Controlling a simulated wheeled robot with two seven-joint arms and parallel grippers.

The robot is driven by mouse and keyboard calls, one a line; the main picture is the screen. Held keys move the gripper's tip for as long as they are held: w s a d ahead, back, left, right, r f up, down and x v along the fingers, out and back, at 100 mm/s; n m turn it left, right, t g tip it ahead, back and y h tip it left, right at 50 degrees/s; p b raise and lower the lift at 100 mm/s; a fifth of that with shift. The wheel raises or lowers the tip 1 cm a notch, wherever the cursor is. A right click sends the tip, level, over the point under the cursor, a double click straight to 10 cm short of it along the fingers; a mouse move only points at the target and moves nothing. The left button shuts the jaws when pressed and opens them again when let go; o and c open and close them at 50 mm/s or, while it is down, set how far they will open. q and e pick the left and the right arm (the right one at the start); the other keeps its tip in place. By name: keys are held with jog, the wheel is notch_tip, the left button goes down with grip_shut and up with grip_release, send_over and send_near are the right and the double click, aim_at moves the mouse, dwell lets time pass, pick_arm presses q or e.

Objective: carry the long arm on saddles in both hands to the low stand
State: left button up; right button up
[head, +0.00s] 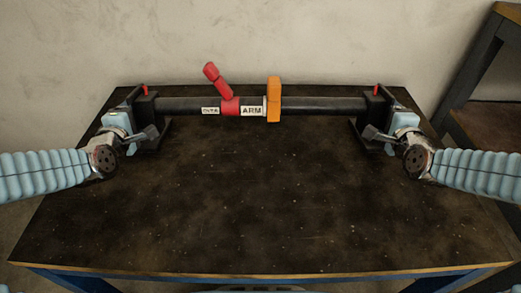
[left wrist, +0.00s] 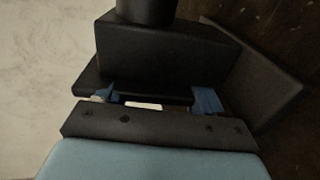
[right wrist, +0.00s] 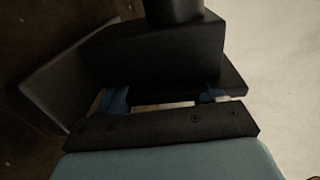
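The long arm (head: 325,105), a black tube, lies across the back of the table, with an orange collar (head: 274,98), a red lever (head: 217,80) and a white "ARM" label. A black block sits at its left end (head: 146,107) and another at its right end (head: 375,107). My left gripper (head: 128,128) is at the left block, and its blue fingertips show spread beside that block's black plate (left wrist: 160,50). My right gripper (head: 392,128) is likewise at the right block (right wrist: 155,55). Whether either gripper clamps is hidden. The saddles are hard to tell from the blocks.
The dark table top (head: 262,205) is clear in front of the long arm. At the far right stands dark metal framing with brown boards (head: 495,125); I cannot tell whether it is the low stand. A pale wall (head: 330,40) is close behind the table.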

pick_arm(q)
jog(key=shift+o, duration=0.4)
jog(key=shift+d+f+h, duration=0.1)
jog(key=shift+d+h, duration=0.2)
pick_arm(e)
jog(key=shift+a+f+y, duration=0.1)
jog(key=shift+a+y, duration=0.2)
pick_arm(q)
jog(key=o, duration=0.4)
jog(key=shift+a, duration=0.25)
pick_arm(e)
jog(key=shift+d, duration=0.2)
pick_arm(q)
jog(key=shift+o, duration=0.2)
jog(key=shift+a, duration=0.15)
pick_arm(e)
jog(key=shift+d, duration=0.15)
pick_arm(q)
jog(key=shift+a, duration=0.15)
pick_arm(e)
jog(key=o, duration=0.5)
jog(key=shift+d, duration=0.15)
pick_arm(q)
jog(key=v, duration=0.7)
jog(key=shift+s, duration=0.2)
pick_arm(e)
jog(key=shift+s, duration=0.3)
jog(key=v, duration=0.6)
jog(key=shift+s+r, duration=0.3)
jog(key=shift+s, duration=0.15)
